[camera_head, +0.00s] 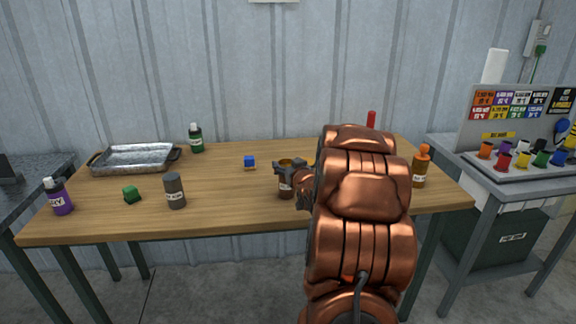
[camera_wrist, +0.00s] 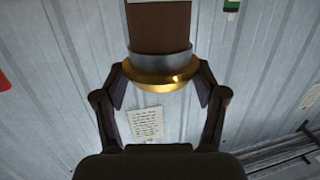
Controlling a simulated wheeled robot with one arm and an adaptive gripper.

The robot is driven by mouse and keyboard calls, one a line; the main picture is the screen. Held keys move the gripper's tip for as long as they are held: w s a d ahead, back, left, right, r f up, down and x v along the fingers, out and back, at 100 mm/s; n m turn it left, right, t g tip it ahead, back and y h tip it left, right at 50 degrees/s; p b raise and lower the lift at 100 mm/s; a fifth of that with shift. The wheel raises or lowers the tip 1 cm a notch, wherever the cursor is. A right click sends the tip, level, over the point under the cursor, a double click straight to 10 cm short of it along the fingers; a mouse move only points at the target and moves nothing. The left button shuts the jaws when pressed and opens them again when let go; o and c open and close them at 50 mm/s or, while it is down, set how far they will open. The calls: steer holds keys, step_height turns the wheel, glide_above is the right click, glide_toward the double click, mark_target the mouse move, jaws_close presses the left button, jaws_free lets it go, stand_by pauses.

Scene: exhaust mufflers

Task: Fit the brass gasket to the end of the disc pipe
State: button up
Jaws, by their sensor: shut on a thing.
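A brown pipe (camera_head: 286,190) with a white label stands on the wooden table, in front of my gripper; the label is too small to read. In the wrist view the brown pipe (camera_wrist: 160,27) enters from the top edge, with a grey band at its end. The brass gasket (camera_wrist: 160,80) is against that banded end, seemingly in line with it. I cannot tell whether it is fully seated. My gripper (camera_wrist: 160,72) is shut on the brass gasket, a finger on each side. In the head view the gripper (camera_head: 290,172) is at the pipe's top.
A metal tray (camera_head: 135,158) is at the back left. A grey labelled cylinder (camera_head: 175,190), green block (camera_head: 131,194), blue block (camera_head: 250,162), purple bottle (camera_head: 58,196), green bottle (camera_head: 196,138) and orange bottle (camera_head: 420,166) stand on the wooden table (camera_head: 228,212). My arm hides its right part.

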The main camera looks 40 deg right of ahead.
steer(key=shift+f, duration=0.1)
steer(key=o, duration=1.2)
steer(key=shift+s, duration=0.15)
steer(key=v, duration=0.7)
steer(key=shift+s+a, duration=0.1)
steer(key=shift+a, duration=0.05)
